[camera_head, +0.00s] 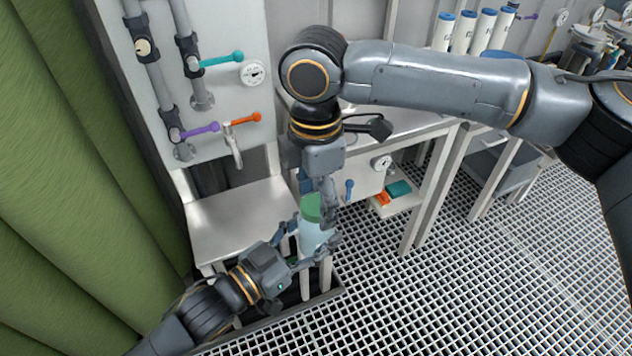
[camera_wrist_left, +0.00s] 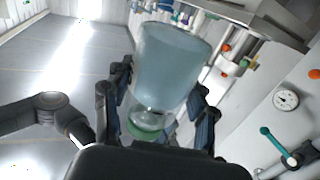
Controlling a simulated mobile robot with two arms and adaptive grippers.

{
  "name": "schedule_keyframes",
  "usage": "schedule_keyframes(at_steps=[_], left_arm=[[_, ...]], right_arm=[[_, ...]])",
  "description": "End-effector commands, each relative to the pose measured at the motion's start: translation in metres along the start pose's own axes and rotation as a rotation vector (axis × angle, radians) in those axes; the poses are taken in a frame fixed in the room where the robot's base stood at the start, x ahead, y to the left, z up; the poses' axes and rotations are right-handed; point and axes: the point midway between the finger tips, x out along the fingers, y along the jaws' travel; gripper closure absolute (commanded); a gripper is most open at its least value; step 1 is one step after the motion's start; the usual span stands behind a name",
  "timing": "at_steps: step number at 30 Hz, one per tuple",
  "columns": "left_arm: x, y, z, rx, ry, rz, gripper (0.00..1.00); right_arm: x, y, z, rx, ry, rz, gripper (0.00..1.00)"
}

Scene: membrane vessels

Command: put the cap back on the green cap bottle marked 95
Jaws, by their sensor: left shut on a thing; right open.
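The bottle (camera_head: 314,239) is pale and translucent, and stands roughly upright in the head view. My left gripper (camera_head: 308,246) is shut around its body. The green cap (camera_head: 311,207) shows at the bottle's top; I cannot tell whether it is fully seated. My right gripper (camera_head: 318,204) is open, pointing down, with its fingers beside the cap. In the left wrist view the bottle (camera_wrist_left: 170,65) lies between the left fingers (camera_wrist_left: 158,108), with green (camera_wrist_left: 146,131) at its narrow end. The number 95 cannot be read.
A pale bench (camera_head: 240,218) stands beside the bottle, under a wall panel with pipes, a tap (camera_head: 233,150) and coloured handles. A table with a gauge (camera_head: 383,163) stands behind my right gripper. White cylinders with blue tops (camera_head: 463,33) stand at the back. The grid floor (camera_head: 480,270) is open at the right.

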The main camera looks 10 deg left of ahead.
Motion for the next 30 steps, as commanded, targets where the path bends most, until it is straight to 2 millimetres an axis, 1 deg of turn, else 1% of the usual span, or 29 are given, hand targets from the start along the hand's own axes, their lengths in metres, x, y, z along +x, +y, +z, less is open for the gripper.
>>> schedule_keyframes(at_steps=[8,9,11,12,17,20,23,30], left_arm=[[0.0001,0.0001,-0.0010,0.000,0.002,0.000,1.00],[0.0001,0.0001,-0.0010,0.000,0.002,0.000,1.00],[0.0001,0.0001,-0.0010,0.000,0.002,0.000,1.00],[0.0001,0.0001,-0.0010,0.000,0.003,0.000,1.00],[0.0001,0.0002,-0.0012,0.001,0.003,0.001,1.00],[0.0001,0.0003,-0.0013,0.001,0.003,0.001,1.00],[0.0001,0.0004,-0.0013,0.001,0.003,0.001,1.00],[0.0001,0.0007,-0.0015,0.001,0.004,0.002,1.00]], right_arm=[[0.0017,-0.0001,0.0001,0.000,0.000,0.000,0.35],[0.0016,-0.0001,0.0001,0.000,0.000,0.000,0.39],[0.0015,0.0000,0.0001,0.000,0.000,0.000,0.51],[0.0015,0.0000,0.0001,0.000,0.000,0.000,0.59],[0.0014,0.0001,0.0000,0.000,0.000,0.001,0.92],[0.0013,0.0001,0.0000,0.003,0.000,0.001,0.93],[0.0015,0.0001,-0.0003,0.063,0.001,0.001,0.93],[0.0019,0.0004,-0.0003,0.437,0.002,0.001,0.93]])
